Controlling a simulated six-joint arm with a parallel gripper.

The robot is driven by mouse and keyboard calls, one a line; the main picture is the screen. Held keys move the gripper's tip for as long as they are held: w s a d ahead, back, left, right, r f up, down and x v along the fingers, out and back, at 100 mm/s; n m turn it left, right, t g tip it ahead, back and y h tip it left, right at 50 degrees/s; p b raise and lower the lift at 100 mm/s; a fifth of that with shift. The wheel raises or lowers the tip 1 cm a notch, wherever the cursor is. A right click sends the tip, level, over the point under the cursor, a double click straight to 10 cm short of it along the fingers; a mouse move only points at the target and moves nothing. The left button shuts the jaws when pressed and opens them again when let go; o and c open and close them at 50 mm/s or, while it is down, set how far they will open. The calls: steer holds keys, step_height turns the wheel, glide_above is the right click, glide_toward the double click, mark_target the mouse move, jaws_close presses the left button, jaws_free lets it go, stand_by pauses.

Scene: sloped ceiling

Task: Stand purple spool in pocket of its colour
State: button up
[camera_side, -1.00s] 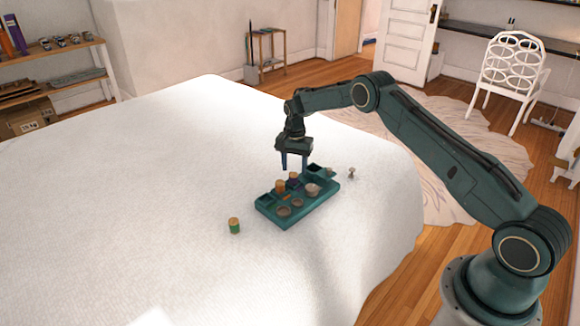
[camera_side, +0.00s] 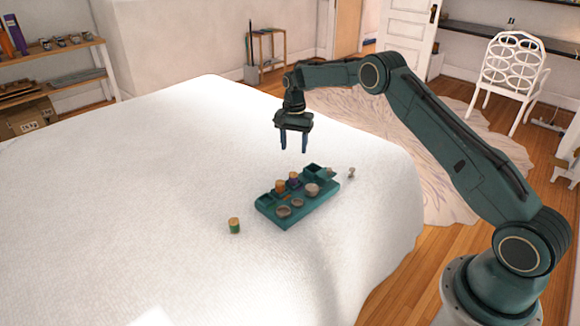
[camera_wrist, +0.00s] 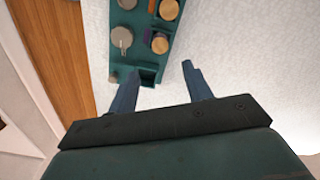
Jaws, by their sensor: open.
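The purple spool (camera_side: 294,178) has a tan top and stands upright in the back row of the teal tray (camera_side: 262,208). In the wrist view its round tan top (camera_wrist: 160,44) shows beside a purple patch (camera_wrist: 148,36) on the tray. It appears seated in that purple-marked pocket, though its base is hidden. My gripper (camera_side: 294,148) is open and empty, above the tray and clear of the spool. In the wrist view its two fingers (camera_wrist: 160,76) are spread with nothing between them.
An orange spool (camera_side: 280,187) stands next to the purple one. Round tan pieces (camera_side: 312,190) sit along the tray's front row. An empty square pocket (camera_side: 313,169) is at the tray's far end. A green spool (camera_side: 234,226) and a small pale knob (camera_side: 351,173) stand on the white bed.

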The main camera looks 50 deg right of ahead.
steer(key=s+a+r+n+t, duration=0.1)
steer(key=s+a+r+n, duration=0.15)
steer(key=s+r, duration=0.45)
steer(key=s+a+r+n+t, duration=0.15)
steer(key=s+a+r, duration=0.25)
steer(key=r, duration=0.6)
steer(key=s+a+r+n, duration=0.2)
steer(key=s+a+r, duration=0.1)
steer(key=s+r, duration=0.4)
steer(key=s+a+n+t, duration=0.1)
steer(key=s+a+n, duration=0.1)
steer(key=s, duration=1.1)
steer(key=s+a+n+t, duration=0.2)
steer(key=s+n, duration=0.3)
steer(key=s, duration=0.7)
steer(key=shift+s+a, duration=0.35)
steer(key=shift+a, duration=0.3)
